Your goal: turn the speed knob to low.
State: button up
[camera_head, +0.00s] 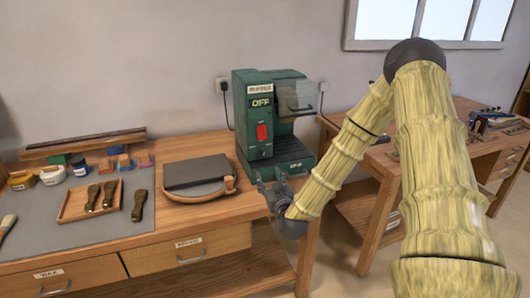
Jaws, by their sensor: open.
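A green machine (244,112) stands on the bench, with an "OFF" sign and a red switch (262,132) on its front. Small round details (264,153) sit below the switch; one may be the speed knob, but they are too small to tell its setting. My gripper (270,184) is open, low in front of the machine's base, near the bench's front edge. It appears apart from the switch and the details below it. Its fingers are small in this view and partly overlap the machine's lower front.
A round board with a dark slab (197,172) lies left of the machine. A wooden tray (75,208) with handled tools, jars and small blocks lie farther left. A clear guard (296,97) covers the machine's upper right. Another bench (440,150) stands at right.

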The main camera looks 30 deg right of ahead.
aim_at(263, 155)
jog(key=shift+w+d+r+m+y+p, duration=0.2)
jog(key=shift+d+r+p, duration=0.4)
jog(key=shift+p, duration=0.55)
jog(key=shift+w+d+r+m+y+p, duration=0.1)
jog(key=shift+d+r+y+p, duration=0.1)
jog(key=shift+d+r+p, duration=0.7)
jog(key=x, duration=0.3)
jog(key=p+x, duration=0.1)
jog(key=x, duration=0.3)
jog(key=p+x, duration=0.1)
jog(key=x, duration=0.2)
jog(key=shift+w+a+f, duration=0.3)
jog(key=shift+f, duration=0.05)
jog(key=shift+c, duration=0.4)
jog(key=c, duration=0.9)
